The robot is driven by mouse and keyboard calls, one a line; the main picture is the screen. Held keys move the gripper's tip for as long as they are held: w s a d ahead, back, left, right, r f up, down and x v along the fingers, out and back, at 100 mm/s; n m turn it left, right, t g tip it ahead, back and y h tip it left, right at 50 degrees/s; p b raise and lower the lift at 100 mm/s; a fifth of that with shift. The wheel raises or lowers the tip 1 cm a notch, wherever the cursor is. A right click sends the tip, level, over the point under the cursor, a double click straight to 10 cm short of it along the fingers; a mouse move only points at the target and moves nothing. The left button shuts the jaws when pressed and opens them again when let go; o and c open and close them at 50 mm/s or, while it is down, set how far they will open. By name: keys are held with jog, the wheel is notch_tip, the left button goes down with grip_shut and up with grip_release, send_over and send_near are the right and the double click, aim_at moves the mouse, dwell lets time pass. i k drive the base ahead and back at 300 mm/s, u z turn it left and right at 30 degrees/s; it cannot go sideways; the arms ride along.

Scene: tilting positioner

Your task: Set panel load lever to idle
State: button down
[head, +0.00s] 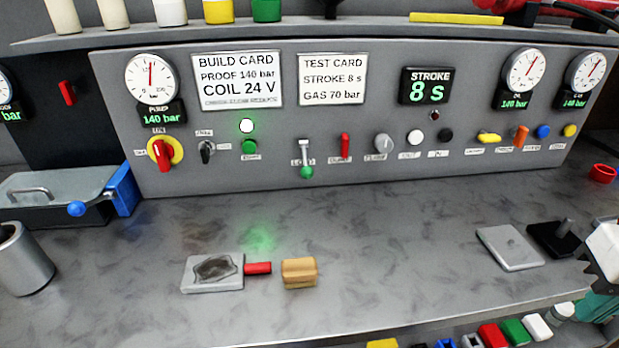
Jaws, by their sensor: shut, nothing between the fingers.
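The load lever (306,171) is on the grey panel (400,125), below the middle and above the worktop. It has a green knob at its lower end and a pale stem in front of a small label that seems to read LOAD. The knob hangs low, so the lever points down. Idle markings are too small to read. My gripper (594,268) shows only in part at the right edge, white and dark, shut and empty. It is far to the right of the lever and apart from the panel.
A red switch (345,146) and a grey knob (383,144) sit right of the lever. A grey plate with a red handle (257,268) and a tan block (299,272) lie on the worktop below.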

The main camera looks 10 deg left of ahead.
aim_at(307, 172)
jog(key=k, duration=1.35)
jog(key=u, duration=0.65)
jog(key=i, duration=1.8)
jog(key=z, duration=0.4)
